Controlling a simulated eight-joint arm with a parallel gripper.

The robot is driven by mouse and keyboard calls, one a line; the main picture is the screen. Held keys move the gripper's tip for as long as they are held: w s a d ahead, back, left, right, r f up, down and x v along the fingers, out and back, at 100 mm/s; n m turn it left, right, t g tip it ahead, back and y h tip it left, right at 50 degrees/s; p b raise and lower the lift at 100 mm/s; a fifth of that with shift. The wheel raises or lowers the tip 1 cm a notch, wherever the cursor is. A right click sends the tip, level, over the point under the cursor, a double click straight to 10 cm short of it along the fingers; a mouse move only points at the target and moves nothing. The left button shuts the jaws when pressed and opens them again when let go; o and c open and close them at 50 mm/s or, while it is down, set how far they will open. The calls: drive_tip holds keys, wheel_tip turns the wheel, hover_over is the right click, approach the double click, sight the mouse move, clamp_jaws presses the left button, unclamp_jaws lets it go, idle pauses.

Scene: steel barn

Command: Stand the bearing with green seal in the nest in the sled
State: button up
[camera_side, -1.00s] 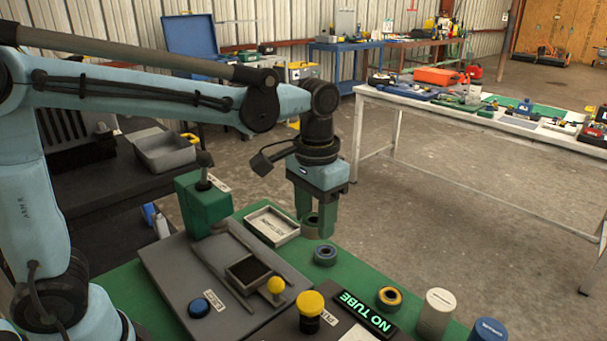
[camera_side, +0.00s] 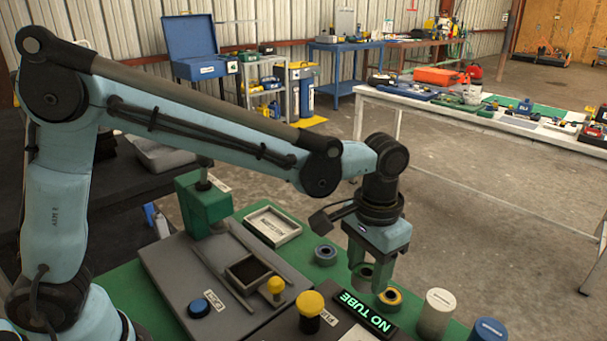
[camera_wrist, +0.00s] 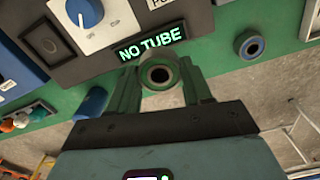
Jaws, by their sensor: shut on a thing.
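My gripper (camera_side: 371,274) has green fingers and is shut on a ring-shaped bearing (camera_wrist: 160,74). In the wrist view the bearing has a green ring around a dark bore and faces the camera between the fingertips. In the side view it is partly hidden by the fingers, above the green mat, between the blue-sealed bearing (camera_side: 325,254) and the yellow-sealed bearing (camera_side: 389,297). The sled (camera_side: 250,271), a light-rimmed block with a dark recess, sits between rails on the grey plate, left of my gripper. The nest inside it is too small to make out.
The lit "NO TUBE" display (camera_side: 367,312) lies close to my gripper. A shallow tray (camera_side: 272,226) and a green press-like block (camera_side: 203,203) stand behind.

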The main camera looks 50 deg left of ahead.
drive_tip(key=w+a+f, duration=0.2)
drive_tip(key=w+a, duration=0.1)
drive_tip(key=w+a+f, duration=0.3)
drive_tip(key=shift+w+a+f, duration=0.25)
drive_tip(key=shift+w+f, duration=0.1)
drive_tip(key=shift+f, duration=1.75)
drive_tip(key=shift+f, duration=0.2)
drive_tip(key=o, duration=1.1)
